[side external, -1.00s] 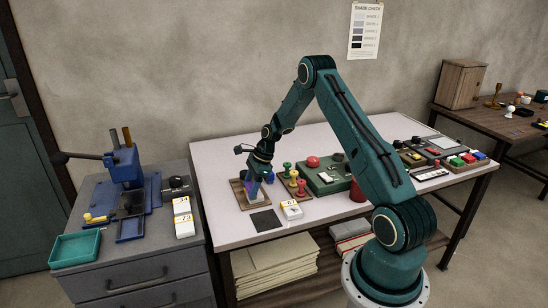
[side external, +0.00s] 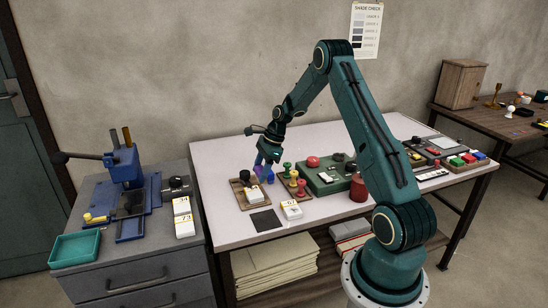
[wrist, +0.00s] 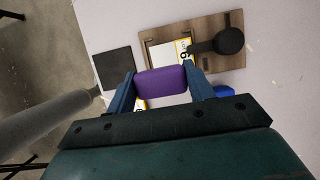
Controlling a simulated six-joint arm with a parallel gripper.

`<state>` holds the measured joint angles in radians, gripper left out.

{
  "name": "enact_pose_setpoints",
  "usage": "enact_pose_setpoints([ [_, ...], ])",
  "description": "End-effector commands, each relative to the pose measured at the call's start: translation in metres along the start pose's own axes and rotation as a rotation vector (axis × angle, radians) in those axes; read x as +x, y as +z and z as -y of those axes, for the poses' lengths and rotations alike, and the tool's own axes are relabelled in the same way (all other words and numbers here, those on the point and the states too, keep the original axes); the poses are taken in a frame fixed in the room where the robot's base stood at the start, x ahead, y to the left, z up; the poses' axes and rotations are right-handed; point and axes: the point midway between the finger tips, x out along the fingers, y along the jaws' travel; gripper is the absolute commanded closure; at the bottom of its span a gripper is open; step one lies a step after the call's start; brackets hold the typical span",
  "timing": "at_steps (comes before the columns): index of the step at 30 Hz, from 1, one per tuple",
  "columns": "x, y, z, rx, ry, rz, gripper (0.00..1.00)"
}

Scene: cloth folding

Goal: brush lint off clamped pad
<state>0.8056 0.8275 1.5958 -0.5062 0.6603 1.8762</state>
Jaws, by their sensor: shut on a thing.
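My gripper (wrist: 160,88) is shut on a small purple block (wrist: 160,81), held between its two blue fingers. In the side view my gripper (side external: 265,170) is raised above the table, just right of a wooden board (side external: 236,187). The board (wrist: 158,32) carries a white pad with a yellow numbered edge (wrist: 169,53); the pad (side external: 255,195) is partly covered by a black round-ended piece (wrist: 229,41) in the wrist view. The purple block appears apart from the pad. Its underside is hidden.
A dark flat square (side external: 265,221) lies in front of the board. A white numbered block (side external: 291,210) sits to its right. A rack with green and red knobs (side external: 297,182) and a green tray (side external: 325,180) stand right of my gripper. The table's front left is clear.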

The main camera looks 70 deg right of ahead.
Motion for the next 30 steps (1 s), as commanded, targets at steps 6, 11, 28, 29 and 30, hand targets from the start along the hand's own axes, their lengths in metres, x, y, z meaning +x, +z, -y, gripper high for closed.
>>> enact_pose_setpoints([
  [6,-0.016,0.006,0.001,0.001,-0.002,0.0,0.66],
  [11,-0.02,0.008,0.0,0.001,0.0,0.0,0.66],
  [28,-0.023,0.007,0.001,0.001,-0.001,0.001,0.66],
  [29,-0.026,0.007,0.001,0.001,-0.002,0.002,0.66],
  [30,-0.03,0.006,0.002,0.002,-0.004,0.003,0.66],
])
